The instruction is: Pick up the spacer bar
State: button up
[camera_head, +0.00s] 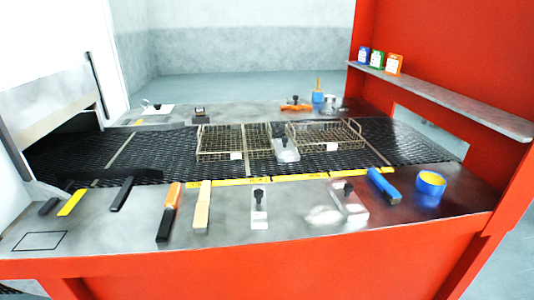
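Several bar-like things lie on the near steel ledge, and I cannot tell for sure which is the spacer bar. A plain black bar (122,194) lies slanted at the left. A yellow bar (72,203) lies further left, beside a short dark piece (48,206). To the right of the black bar are an orange-and-black handled tool (169,211) and a pale cream bar (202,207). My gripper is not in view.
A black mesh belt (105,160) runs behind the ledge and carries two wire baskets (233,142) (325,134). Clear blocks with black knobs (259,208) (349,200), a blue tool (384,186) and a blue-yellow tape roll (431,184) fill the ledge's right. A red frame (440,45) stands right.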

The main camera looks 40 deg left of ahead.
aim_at(285, 151)
jog(key=u, duration=1.55)
